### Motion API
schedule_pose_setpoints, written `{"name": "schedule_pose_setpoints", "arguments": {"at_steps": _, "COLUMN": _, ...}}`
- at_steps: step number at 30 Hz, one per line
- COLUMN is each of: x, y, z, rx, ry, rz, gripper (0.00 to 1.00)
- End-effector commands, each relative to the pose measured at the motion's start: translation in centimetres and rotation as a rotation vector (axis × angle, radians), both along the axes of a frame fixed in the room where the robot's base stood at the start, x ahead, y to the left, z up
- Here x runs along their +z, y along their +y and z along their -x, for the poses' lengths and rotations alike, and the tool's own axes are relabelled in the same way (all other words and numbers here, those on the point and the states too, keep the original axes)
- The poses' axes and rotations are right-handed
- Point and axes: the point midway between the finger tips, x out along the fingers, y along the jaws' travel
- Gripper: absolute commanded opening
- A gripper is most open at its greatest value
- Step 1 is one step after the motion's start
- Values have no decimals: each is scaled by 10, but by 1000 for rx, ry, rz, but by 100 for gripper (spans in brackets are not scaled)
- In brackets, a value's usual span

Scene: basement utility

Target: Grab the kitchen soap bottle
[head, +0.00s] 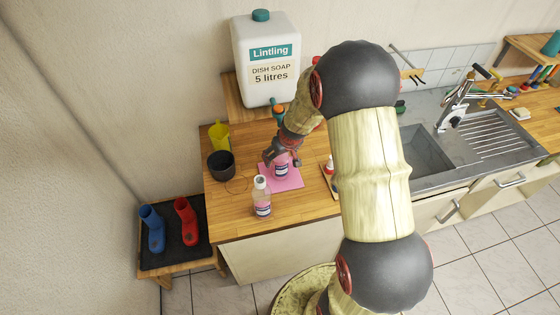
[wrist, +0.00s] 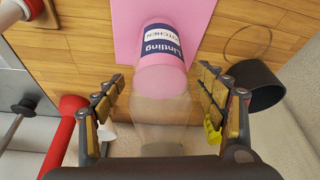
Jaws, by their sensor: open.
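The kitchen soap bottle (head: 281,169) stands on a pink mat (head: 291,183) on the wooden counter. It has a dark blue and white label over pink liquid; in the wrist view the label on this bottle (wrist: 162,48) reads "Lintling KITCHEN". Its clear upper part points toward my palm. My gripper (head: 281,157) is open around the bottle, with a finger on each side. In the wrist view the fingers of my gripper (wrist: 163,75) show gaps to the bottle. The gripper partly hides the bottle in the head view.
A second bottle (head: 262,197) stands in front of the mat. A dark cup (head: 221,164) and a yellow jug (head: 218,136) are to the left. A large dish soap canister (head: 267,60) stands behind on a wooden stand. The sink (head: 425,152) is to the right.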

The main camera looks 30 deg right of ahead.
Motion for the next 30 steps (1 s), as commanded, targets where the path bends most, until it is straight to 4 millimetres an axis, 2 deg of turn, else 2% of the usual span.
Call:
{"name": "schedule_pose_setpoints", "arguments": {"at_steps": 2, "x": 0, "y": 0, "z": 0, "rx": 0, "ry": 0, "rz": 0, "gripper": 71}}
{"name": "schedule_pose_setpoints", "arguments": {"at_steps": 30, "x": 0, "y": 0, "z": 0, "rx": 0, "ry": 1, "rz": 0, "gripper": 17}}
